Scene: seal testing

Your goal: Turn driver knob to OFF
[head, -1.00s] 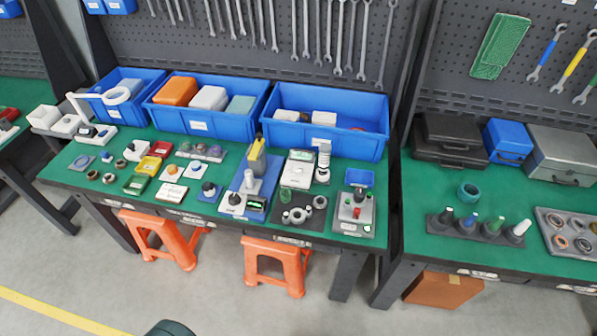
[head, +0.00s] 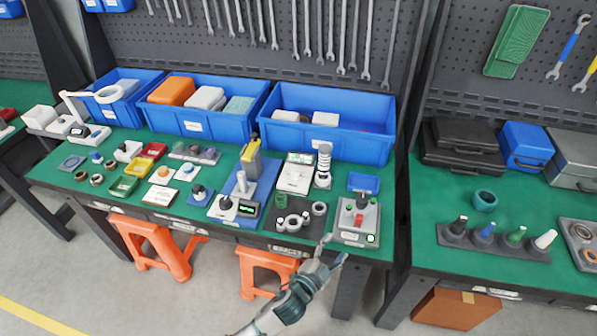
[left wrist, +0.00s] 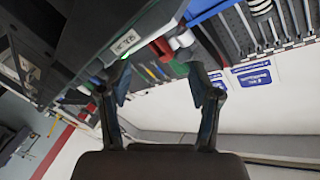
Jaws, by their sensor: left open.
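A grey control box (head: 357,232) stands at the right front corner of the left green table. It carries a black knob (head: 362,201), a red part and a small green part. Other black knobs sit on a white unit with a green display (head: 226,204) and on a small blue-based unit (head: 198,190). I cannot tell which is the driver knob, nor read any OFF mark. My left gripper (head: 335,251) is open and empty, just in front of and below the grey box at the table's front edge. Its fingers (left wrist: 163,88) also show apart in the left wrist view.
Blue bins (head: 330,135) stand along the back of the table. A second green table (head: 455,195) stands to the right. Orange stools (head: 262,268) are below.

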